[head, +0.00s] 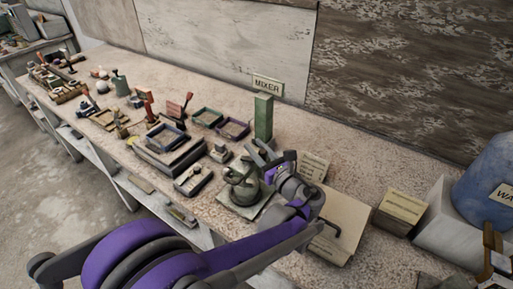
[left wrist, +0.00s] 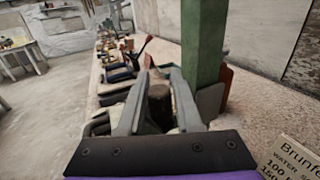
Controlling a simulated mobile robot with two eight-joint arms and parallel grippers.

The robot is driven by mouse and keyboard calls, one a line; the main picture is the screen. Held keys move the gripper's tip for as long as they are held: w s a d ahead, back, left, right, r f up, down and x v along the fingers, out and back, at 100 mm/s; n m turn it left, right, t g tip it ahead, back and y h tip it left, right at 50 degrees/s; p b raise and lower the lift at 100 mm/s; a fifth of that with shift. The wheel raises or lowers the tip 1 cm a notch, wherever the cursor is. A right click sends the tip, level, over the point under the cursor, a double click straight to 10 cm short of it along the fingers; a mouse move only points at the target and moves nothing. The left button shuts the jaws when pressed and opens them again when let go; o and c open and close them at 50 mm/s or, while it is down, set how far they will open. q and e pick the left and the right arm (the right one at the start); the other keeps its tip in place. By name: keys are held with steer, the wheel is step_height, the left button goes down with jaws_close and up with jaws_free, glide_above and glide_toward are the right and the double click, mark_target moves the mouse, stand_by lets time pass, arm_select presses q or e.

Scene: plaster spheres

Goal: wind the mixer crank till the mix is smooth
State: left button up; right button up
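The mixer stands on the bench under a "MIXER" sign (head: 268,85). It has a tall green post (head: 264,118) and a round grey-green pot (head: 239,180) on a flat base plate (head: 241,208). My left gripper (head: 264,153) is beside the post, above and right of the pot. In the left wrist view, my left gripper's fingers (left wrist: 158,92) flank a dark brown upright grip (left wrist: 159,108), seemingly the crank handle, with no clear gap. The post (left wrist: 204,45) rises just right of them. The mix inside the pot is hidden.
Left of the mixer are trays (head: 170,150), a red-handled tool (head: 180,106) and several small items. A wall runs behind the bench.

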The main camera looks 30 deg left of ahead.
arm_select(q)
jaws_close()
steer(key=shift+w+n+g+y, duration=0.1)
steer(key=shift+n+g+y, duration=0.2)
steer(key=shift+n+g, duration=0.15)
steer(key=n+g, duration=0.1)
steer(key=g, duration=0.1)
steer(key=a+n+g+y, duration=0.1)
steer(key=n+g+b, duration=0.1)
steer(key=g, duration=0.1)
steer(key=shift+w+a+n+g+y, duration=0.15)
steer(key=shift+w+n+g+y, duration=0.1)
steer(key=shift+w+g+y, duration=0.1)
steer(key=shift+a+n+g+h, duration=0.15)
steer(key=shift+a+n+g, duration=0.15)
steer(key=shift+n+g, duration=0.75)
steer(key=shift+a+n+g+h, duration=0.2)
steer(key=shift+n+g, duration=0.35)
steer(key=shift+g, duration=0.85)
steer(key=shift+a+n+g+h, duration=0.1)
steer(key=shift+a+n+g, duration=0.25)
steer(key=shift+n+g, duration=0.7)
steer(key=shift+g, duration=0.3)
steer(key=shift+o, duration=2.4)
jaws_free()
steer(key=shift+m, duration=0.25)
